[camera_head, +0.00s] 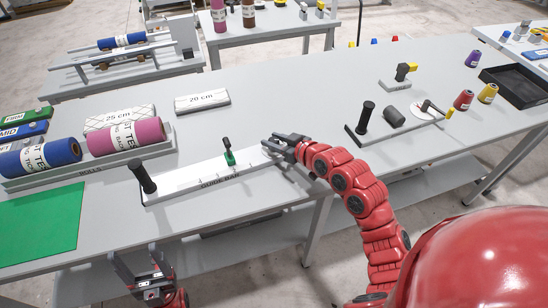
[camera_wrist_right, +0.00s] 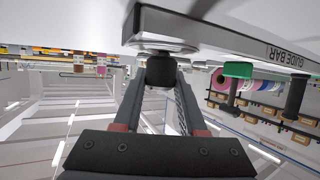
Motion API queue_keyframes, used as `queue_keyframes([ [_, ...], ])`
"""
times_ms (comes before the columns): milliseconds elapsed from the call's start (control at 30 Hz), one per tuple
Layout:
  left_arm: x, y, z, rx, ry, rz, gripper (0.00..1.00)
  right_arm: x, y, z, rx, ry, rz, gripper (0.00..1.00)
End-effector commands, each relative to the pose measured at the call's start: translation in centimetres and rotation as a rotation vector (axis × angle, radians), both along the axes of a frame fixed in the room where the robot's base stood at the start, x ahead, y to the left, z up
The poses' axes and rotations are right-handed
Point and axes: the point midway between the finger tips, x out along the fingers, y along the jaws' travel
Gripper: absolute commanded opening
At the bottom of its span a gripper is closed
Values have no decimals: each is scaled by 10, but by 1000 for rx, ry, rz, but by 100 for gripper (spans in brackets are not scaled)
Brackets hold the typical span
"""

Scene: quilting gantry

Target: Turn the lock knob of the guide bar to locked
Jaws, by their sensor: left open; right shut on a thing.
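The white guide bar (camera_head: 190,184) lies on the grey table, with a black upright handle (camera_head: 143,178) at its left end and a green piece (camera_head: 229,156) near its middle. My right gripper (camera_head: 270,148) is at the bar's right end and hides the lock knob in the head view. In the right wrist view its fingers are shut on the dark lock knob (camera_wrist_right: 160,68), beside a silver round disc (camera_wrist_right: 158,32). The knob's locked or unlocked setting cannot be read. My left gripper (camera_head: 138,268) is open and empty in front of the table's near edge.
Blue and pink rolls (camera_head: 125,137) lie behind the bar at left. A green mat (camera_head: 40,222) lies at front left. Another black-handled device (camera_head: 380,128), spools (camera_head: 464,100) and a black tray (camera_head: 515,86) are at right. The table behind the bar's right half is mostly clear.

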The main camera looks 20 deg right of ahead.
Motion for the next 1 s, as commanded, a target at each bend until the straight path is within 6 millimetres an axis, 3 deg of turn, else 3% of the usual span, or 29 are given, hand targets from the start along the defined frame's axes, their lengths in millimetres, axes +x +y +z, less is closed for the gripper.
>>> queue_keyframes([
  [33, 0, 0, -34, 0, 0, 0, 71, 2, -4, -13, 2, -11, 26, 0],
  [100, 0, 0, -53, 0, 0, 0, 71, 2, -3, -13, 3, -8, 77, 0],
  [400, 0, 0, -110, 0, 0, 0, 71, 1, -1, -8, 4, -1, 270, 0],
  [700, 0, 0, -141, 0, 0, 0, 71, 0, 0, -5, 4, 5, 401, 0],
  [1000, 0, 0, -147, 0, 0, 0, 71, 0, 1, -2, 4, 8, 443, 0],
])
